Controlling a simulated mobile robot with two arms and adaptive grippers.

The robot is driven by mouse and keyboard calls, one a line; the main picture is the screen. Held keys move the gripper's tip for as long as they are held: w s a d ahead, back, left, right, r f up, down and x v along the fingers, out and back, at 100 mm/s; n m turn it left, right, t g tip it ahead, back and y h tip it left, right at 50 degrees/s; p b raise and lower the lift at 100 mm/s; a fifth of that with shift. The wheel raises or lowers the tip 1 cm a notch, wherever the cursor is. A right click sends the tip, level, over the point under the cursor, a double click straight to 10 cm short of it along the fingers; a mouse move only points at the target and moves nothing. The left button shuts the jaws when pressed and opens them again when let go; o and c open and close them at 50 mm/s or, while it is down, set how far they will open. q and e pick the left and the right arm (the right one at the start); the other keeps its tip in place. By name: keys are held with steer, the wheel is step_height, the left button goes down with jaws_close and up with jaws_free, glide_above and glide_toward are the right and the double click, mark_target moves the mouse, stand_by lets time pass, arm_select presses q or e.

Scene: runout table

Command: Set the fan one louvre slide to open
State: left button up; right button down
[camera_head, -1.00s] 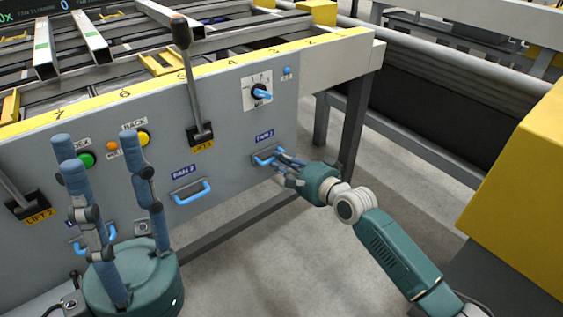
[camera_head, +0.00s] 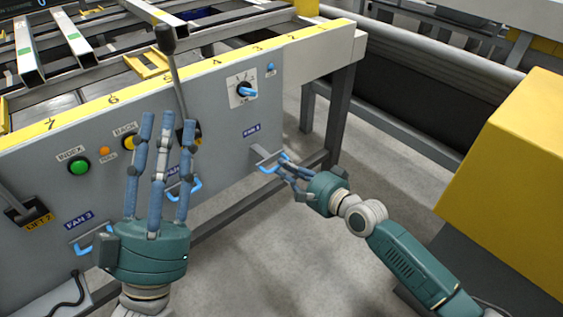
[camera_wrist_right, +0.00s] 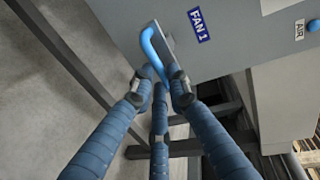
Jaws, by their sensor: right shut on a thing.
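The fan one louvre slide has a blue handle (camera_head: 268,168) on a grey plate, below the FAN 1 label (camera_head: 252,130) on the grey panel. My right gripper (camera_head: 285,170) is shut on this handle, its fingers coming from the lower right. In the right wrist view the blue handle (camera_wrist_right: 150,45) runs down between the fingertips (camera_wrist_right: 160,82), with the FAN 1 label beside it; its lower end is partly hidden by the fingers. My left gripper (camera_head: 166,125) is open and empty, fingers pointing up, in front of the panel and partly hiding the FAN 2 handle (camera_head: 194,188).
The FAN 3 handle (camera_head: 92,242) is at lower left. A green button (camera_head: 79,167), yellow button (camera_head: 130,142), lift lever (camera_head: 168,60) and rotary switch (camera_head: 243,91) are on the panel. A yellow block (camera_head: 510,160) stands at right. Floor between is clear.

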steer(key=shift+f, duration=0.1)
steer(key=c, duration=1.7)
jaws_free()
steer(key=shift+o, duration=0.2)
steer(key=shift+s+d, duration=0.1)
steer(key=v, duration=1.2)
